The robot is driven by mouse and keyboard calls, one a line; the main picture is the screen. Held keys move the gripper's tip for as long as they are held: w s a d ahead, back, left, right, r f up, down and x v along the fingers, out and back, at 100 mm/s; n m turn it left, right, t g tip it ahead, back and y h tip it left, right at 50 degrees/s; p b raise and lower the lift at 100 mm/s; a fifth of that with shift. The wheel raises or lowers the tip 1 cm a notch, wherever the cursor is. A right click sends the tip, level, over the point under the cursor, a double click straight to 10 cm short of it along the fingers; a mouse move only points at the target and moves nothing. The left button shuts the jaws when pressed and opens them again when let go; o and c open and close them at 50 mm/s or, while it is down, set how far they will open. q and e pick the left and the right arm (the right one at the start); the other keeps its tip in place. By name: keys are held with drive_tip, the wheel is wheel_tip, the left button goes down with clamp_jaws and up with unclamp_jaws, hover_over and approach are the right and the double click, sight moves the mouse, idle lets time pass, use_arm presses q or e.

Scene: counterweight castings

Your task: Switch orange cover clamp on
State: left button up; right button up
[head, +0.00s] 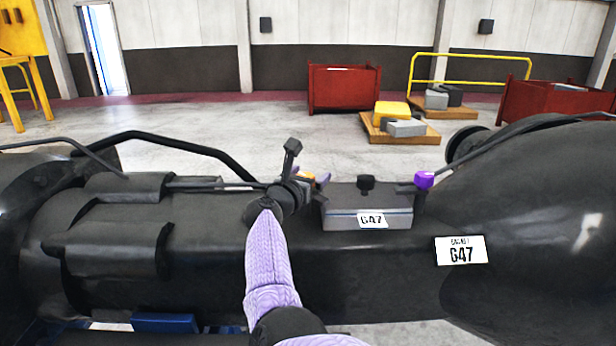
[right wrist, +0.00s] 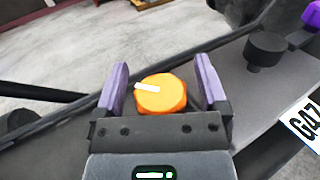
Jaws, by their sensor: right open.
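The orange cover clamp (right wrist: 160,93) is a round orange knob with a white mark in the right wrist view. The mark points to the left and slightly up. My right gripper (right wrist: 162,86) is open, with one purple finger on each side of the knob and a small gap showing at each side. In the head view my right gripper (head: 308,178) is over the dark casting, left of the grey box, and hides most of the clamp. Only a bit of orange shows there. My left gripper is not in view.
A grey box (head: 340,217) labelled G47 sits right of the gripper. A black knob (head: 366,183) and a purple knob (head: 424,180) stand close by. A large dark rounded casting (head: 540,200) fills the right side. Red bins (head: 343,90) stand far back on open floor.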

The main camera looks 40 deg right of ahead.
drive_tip(key=shift+a, duration=0.1)
clamp_jaws()
idle(0.6)
drive_tip(key=shift+f, duration=0.1)
idle(1.0)
unclamp_jaws()
drive_tip(key=shift+s+a+p, duration=0.15)
drive_tip(key=shift+a+p, duration=0.25)
drive_tip(key=shift+a, duration=0.05)
drive_tip(key=v, duration=0.9)
drive_tip(key=shift+s+p, duration=0.15)
drive_tip(key=shift+p, duration=0.25)
